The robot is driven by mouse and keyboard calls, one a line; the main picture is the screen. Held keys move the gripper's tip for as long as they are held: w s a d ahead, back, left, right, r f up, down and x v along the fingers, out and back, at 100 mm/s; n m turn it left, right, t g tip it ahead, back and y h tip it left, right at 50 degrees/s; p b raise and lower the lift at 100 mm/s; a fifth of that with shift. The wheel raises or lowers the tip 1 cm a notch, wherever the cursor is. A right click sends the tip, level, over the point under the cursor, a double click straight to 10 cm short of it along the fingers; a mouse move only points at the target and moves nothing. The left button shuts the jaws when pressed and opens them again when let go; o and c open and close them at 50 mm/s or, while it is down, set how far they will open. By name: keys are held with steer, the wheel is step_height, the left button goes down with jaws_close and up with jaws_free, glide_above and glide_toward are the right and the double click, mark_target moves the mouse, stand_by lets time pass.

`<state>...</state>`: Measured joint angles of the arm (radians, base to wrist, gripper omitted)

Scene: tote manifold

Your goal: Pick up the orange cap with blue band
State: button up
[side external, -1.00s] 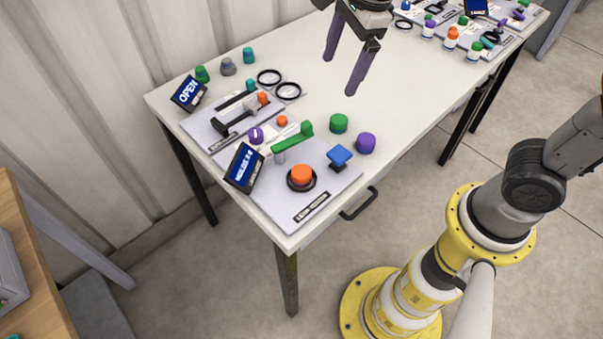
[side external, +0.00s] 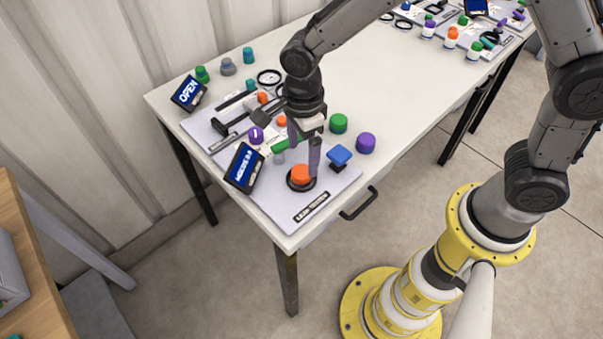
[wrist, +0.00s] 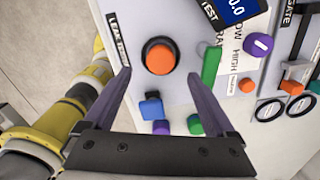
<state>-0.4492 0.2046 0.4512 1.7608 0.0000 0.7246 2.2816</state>
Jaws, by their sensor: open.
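No blue band can be made out on any orange piece. A round orange piece in a black ring (side external: 301,174) sits on the front panel; in the wrist view its orange top (wrist: 160,58) lies just beyond and between my fingertips. A small orange cap (side external: 282,120) stands farther back, and also shows in the wrist view (wrist: 246,86). A white bottle with an orange top (side external: 451,36) stands at the far right. My gripper (side external: 304,163) is open and empty, pointing down over the front panel; its two fingers also show in the wrist view (wrist: 159,74).
A green lever (side external: 287,144), blue square-topped knob (side external: 339,155) and tilted screen (side external: 243,168) stand close around my gripper. A green cap (side external: 338,123) and purple cap (side external: 366,143) stand to the right. The table's middle (side external: 400,95) is clear.

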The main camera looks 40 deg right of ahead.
mark_target(301, 171)
steer(key=shift+a+f, duration=0.15)
steer(key=shift+f, duration=2.6)
jaws_close()
